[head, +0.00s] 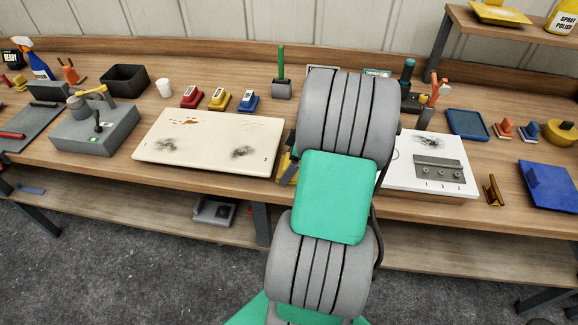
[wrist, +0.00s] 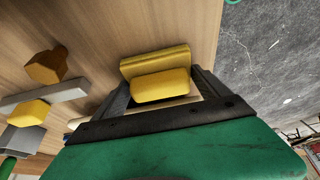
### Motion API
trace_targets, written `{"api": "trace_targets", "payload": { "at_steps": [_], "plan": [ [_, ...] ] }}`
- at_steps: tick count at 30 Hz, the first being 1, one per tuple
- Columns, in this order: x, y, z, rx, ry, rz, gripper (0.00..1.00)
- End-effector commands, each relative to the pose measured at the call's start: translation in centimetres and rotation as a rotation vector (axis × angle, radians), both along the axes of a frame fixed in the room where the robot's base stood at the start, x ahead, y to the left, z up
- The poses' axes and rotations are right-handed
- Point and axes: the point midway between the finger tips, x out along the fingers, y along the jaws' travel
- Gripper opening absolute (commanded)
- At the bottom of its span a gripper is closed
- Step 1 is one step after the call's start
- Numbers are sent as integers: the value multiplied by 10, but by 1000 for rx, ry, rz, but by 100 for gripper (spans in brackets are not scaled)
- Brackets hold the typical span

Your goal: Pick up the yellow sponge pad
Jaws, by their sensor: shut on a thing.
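The yellow sponge pad (wrist: 160,86) is between the two dark fingers of my gripper (wrist: 161,81) in the wrist view. My gripper is shut on it. A second yellow, ridged piece (wrist: 154,60) shows directly beyond the pad; I cannot tell whether the two touch or are joined. Only a small yellow patch (head: 288,167) shows at the arm's left side, near the front edge of the bench.
The wooden bench (head: 235,185) carries a stained cream panel (head: 210,140) to the arm's left. A white panel with a metal plate (head: 438,167) lies to its right. A gold bracket (head: 494,190) and a blue block (head: 550,185) stand further right. Red, yellow and blue blocks (head: 219,99) stand behind.

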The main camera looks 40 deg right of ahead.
Motion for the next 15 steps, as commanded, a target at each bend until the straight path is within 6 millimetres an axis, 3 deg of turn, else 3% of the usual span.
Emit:
{"api": "trace_targets", "payload": {
  "at_steps": [8,10,15],
  "plan": [
    [1,-1,19,-4,-3,0,39],
    [0,-1,32,-5,-2,0,39],
    [-21,25,70,-6,-4,-1,39]
  ]
}}
